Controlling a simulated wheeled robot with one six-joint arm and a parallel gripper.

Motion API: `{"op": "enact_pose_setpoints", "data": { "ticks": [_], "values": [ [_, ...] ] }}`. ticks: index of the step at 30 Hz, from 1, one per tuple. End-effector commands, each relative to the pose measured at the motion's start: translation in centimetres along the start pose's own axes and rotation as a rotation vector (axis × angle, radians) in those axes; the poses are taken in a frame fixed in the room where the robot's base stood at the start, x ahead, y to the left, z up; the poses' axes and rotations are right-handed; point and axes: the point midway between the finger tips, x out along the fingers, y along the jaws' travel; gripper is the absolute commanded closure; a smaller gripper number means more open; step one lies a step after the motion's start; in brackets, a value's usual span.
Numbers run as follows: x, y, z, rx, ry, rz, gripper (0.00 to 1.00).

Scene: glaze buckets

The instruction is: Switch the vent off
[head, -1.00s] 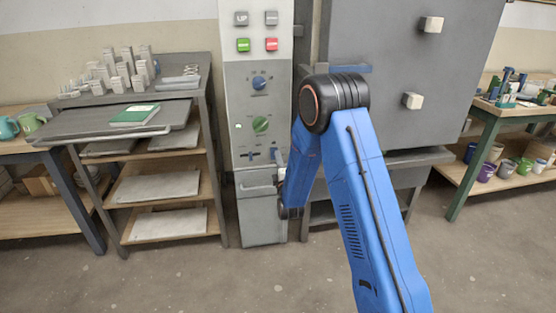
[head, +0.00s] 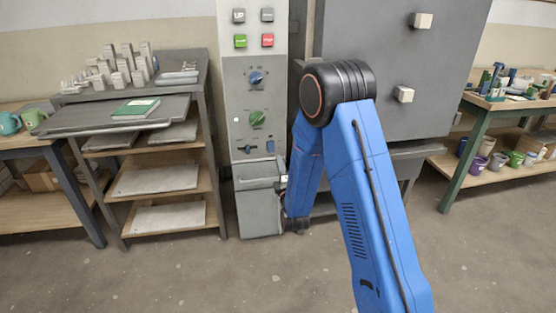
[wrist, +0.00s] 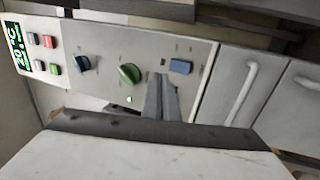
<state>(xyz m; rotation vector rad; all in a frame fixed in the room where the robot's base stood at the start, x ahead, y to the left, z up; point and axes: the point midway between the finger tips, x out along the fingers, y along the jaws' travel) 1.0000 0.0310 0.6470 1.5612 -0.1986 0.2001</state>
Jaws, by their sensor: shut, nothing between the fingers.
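The grey control panel (head: 232,85) stands left of my arm in the head view. It bears a blue dial (head: 256,78), a green dial (head: 257,118), a small blue slider-like control (head: 248,148) and a blue switch (head: 270,146). I cannot read which one is the vent's. My gripper (wrist: 161,82) is shut and empty, in front of the panel between the green dial and the blue switch. It hides part of the panel there.
A handle (head: 262,181) juts out below the controls. A grey cabinet (head: 370,70) stands right of the panel. A shelf rack (head: 215,140) with a green book (head: 136,106) stands to the left. A green-legged table (head: 461,160) is at the far right. The floor in front is clear.

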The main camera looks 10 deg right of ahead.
Motion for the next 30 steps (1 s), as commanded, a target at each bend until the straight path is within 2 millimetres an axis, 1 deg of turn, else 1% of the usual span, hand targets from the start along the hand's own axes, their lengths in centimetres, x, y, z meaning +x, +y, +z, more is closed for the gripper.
{"op": "enact_pose_setpoints", "data": {
  "ticks": [3,6,17,20,23,27,30],
  "values": [
    [-1.1,0.4,0.0,0.000,-0.001,0.001,1.00],
    [-1.5,0.5,0.0,0.000,-0.001,0.000,1.00],
    [-1.6,0.6,0.0,0.001,-0.001,0.000,1.00],
    [-1.5,0.9,0.1,0.016,-0.001,-0.010,1.00],
    [-1.2,1.8,0.4,0.059,0.000,-0.041,1.00],
    [-0.9,3.5,1.0,0.163,-0.004,-0.123,1.00],
    [-1.1,4.7,1.5,0.245,-0.013,-0.190,1.00]
  ]
}}
